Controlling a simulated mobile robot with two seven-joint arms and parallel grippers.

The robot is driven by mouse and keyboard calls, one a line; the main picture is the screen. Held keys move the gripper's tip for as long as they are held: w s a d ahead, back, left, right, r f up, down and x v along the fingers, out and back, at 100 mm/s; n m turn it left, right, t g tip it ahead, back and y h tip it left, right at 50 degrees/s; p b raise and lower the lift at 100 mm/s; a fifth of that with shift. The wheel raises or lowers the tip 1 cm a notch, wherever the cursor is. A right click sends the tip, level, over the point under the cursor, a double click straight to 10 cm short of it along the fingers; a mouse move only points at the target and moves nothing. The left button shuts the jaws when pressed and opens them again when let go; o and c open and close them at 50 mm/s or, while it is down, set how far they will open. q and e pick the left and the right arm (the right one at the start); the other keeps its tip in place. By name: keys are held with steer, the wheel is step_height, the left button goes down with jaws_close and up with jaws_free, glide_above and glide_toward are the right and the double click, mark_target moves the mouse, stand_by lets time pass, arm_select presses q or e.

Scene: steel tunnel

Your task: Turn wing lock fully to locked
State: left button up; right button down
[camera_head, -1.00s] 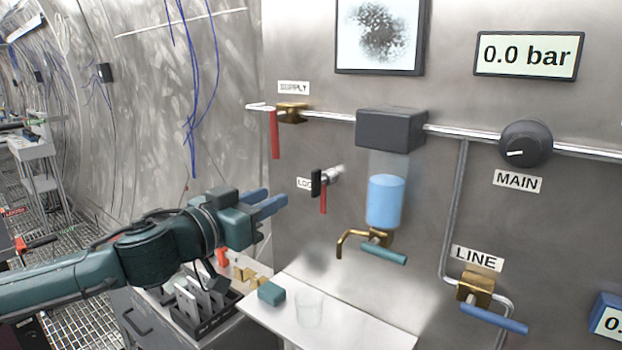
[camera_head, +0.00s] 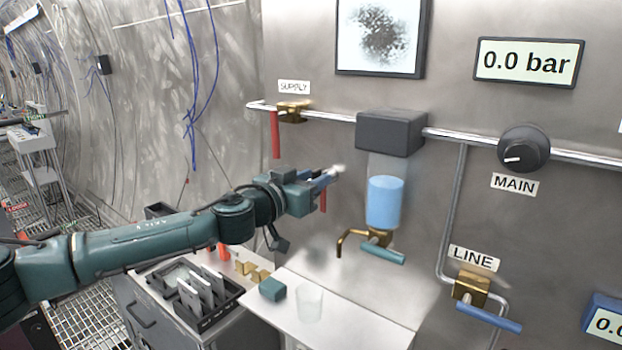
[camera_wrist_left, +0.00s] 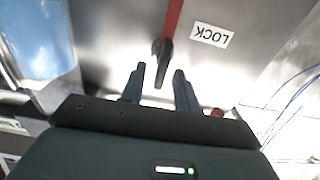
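The wing lock shows in the left wrist view as a dark wing (camera_wrist_left: 163,62) with a red bar (camera_wrist_left: 174,18) above it, beside the LOCK label (camera_wrist_left: 211,34). In the head view my left gripper hides most of it, and the red bar (camera_head: 323,202) hangs down below the fingers. My left gripper (camera_head: 322,180) is open and faces the steel wall. In the left wrist view its two fingers (camera_wrist_left: 159,70) stand apart, with the wing's end showing between them. I cannot tell whether either finger touches it. My right gripper is not in view.
The supply valve's red handle (camera_head: 275,135) hangs above the left gripper. The blue container (camera_head: 384,202) and its brass tap (camera_head: 374,238) are close on the right.

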arm_select(q)
steer(key=shift+c, duration=0.4)
jaws_close()
steer(key=shift+m, duration=0.3)
steer(key=m, duration=0.5)
steer(key=f+m, duration=0.1)
steer(key=m, duration=0.5)
steer(key=d+m, duration=0.1)
steer(key=m, duration=0.5)
steer(key=shift+s+f, duration=0.2)
steer(key=shift+s, duration=0.2)
steer(key=shift+m, duration=0.3)
steer(key=shift+o, duration=0.4)
jaws_free()
